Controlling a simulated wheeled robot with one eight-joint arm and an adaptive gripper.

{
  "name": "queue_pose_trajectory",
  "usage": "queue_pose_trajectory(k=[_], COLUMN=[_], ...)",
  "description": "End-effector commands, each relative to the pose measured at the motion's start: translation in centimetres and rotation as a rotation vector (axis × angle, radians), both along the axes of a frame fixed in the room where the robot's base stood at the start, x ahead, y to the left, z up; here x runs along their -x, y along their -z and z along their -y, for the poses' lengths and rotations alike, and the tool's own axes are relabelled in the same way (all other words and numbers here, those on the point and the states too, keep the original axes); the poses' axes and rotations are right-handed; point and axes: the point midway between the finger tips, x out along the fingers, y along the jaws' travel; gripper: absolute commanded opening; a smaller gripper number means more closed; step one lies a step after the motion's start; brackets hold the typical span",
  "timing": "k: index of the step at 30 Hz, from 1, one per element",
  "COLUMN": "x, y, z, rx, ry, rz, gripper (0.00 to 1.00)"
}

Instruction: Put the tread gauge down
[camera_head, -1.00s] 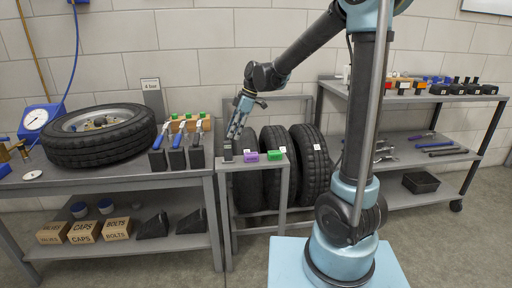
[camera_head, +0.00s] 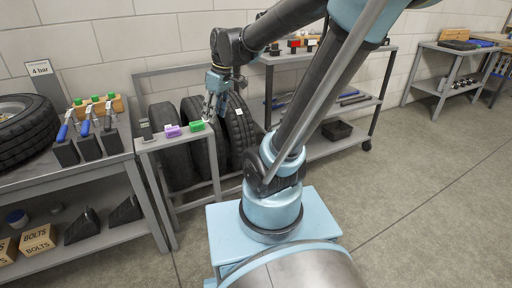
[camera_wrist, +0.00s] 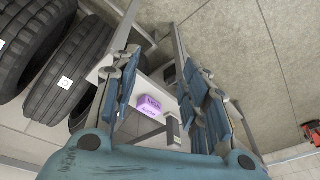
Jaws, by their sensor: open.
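A small purple block (camera_head: 172,131) with lettering too small to read surely lies on the narrow stand; it also shows between my fingers in the wrist view (camera_wrist: 149,106). A green block (camera_head: 196,126) lies to its right on the same stand, and a small dark upright piece (camera_head: 145,131) stands to its left. I cannot tell which of these is the tread gauge. My gripper (camera_head: 214,112) is open, with nothing seen between its fingers. It is just above and right of the green block, close to the tyres. The green block is not clear in the wrist view.
The narrow grey stand (camera_head: 152,146) stands before a rack of upright tyres (camera_head: 238,128). A bench at left holds a wheel (camera_head: 22,130) and several black blocks with blue-handled tools. Floor is open further right.

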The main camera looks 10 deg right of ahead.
Motion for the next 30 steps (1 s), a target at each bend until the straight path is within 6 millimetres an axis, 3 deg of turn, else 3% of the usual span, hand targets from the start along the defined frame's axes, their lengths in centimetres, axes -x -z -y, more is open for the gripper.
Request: queue_pose_trajectory(k=[6,15,21,30], x=[4.7,10.5,12.4,12.8], y=[2.4,6.7,8.5,8.9], z=[5.2,10.3,11.8,12.1], rx=[0.03,0.061,0.069,0.071], ry=[0.283,0.649,0.786,0.815], rz=[-0.008,-0.007,-0.003,-0.003], gripper=[0.41,0.41,0.41,0.41])
